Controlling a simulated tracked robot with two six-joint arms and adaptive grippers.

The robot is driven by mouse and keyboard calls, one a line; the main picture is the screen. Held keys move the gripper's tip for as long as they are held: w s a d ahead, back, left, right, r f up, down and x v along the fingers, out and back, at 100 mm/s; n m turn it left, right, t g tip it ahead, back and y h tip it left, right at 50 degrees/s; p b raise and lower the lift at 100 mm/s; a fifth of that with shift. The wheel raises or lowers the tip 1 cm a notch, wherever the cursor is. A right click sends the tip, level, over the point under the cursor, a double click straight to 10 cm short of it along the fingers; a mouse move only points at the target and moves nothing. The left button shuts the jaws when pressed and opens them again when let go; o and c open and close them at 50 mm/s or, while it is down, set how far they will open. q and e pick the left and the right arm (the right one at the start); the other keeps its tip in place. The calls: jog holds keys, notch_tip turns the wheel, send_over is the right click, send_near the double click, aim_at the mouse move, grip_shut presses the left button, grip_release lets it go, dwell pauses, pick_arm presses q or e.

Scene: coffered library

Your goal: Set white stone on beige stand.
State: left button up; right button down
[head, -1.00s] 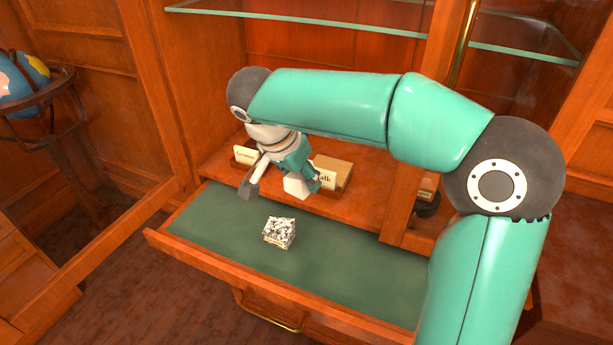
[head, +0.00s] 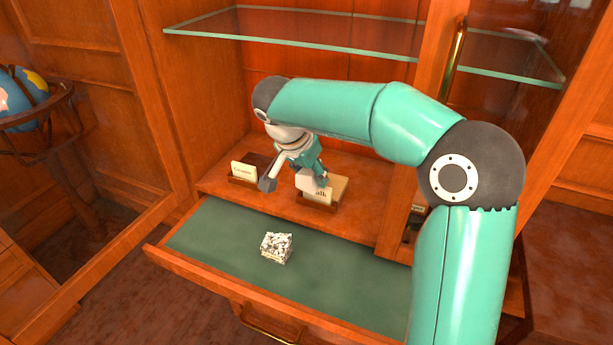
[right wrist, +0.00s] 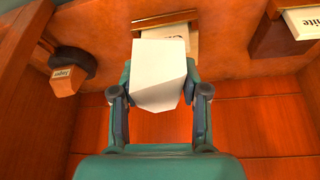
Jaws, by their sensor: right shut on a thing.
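My right gripper (head: 295,183) is shut on the white stone (head: 309,181), a pale angular block. In the right wrist view the stone (right wrist: 160,75) sits between the two fingers. The beige stand (head: 341,186), with a label ending in "alk" (head: 320,196), is on the cabinet floor. In the head view the stone overlaps the stand's left part and hides some of it. Whether they touch is unclear. In the right wrist view a pale label (right wrist: 180,40) shows partly behind the stone. My left gripper is not in view.
A dark brown stand with a card (head: 243,172) is to the left. A dark round stand (right wrist: 75,62) is on the other side. A speckled stone (head: 276,248) lies in the open green-lined drawer (head: 340,277). A glass shelf (head: 370,45) hangs above.

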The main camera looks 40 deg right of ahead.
jog(key=shift+w+d+f+p, duration=0.1)
jog(key=shift+w+d+p, duration=0.6)
jog(key=shift+d, duration=0.65)
jog(key=shift+w+d+r+p, duration=0.1)
jog(key=shift+w+d+p, duration=0.3)
jog(key=shift+d+p, duration=0.7)
jog(key=shift+w+d+f+p, duration=0.1)
jog(key=shift+w+d+p, duration=0.45)
jog(key=shift+d, duration=1.05)
notch_tip(320, 180, down, 6)
jog(key=shift+r, duration=0.2)
jog(key=shift+f+b, duration=0.4)
jog(key=shift+b, duration=0.35)
jog(key=c, duration=0.5)
grip_release()
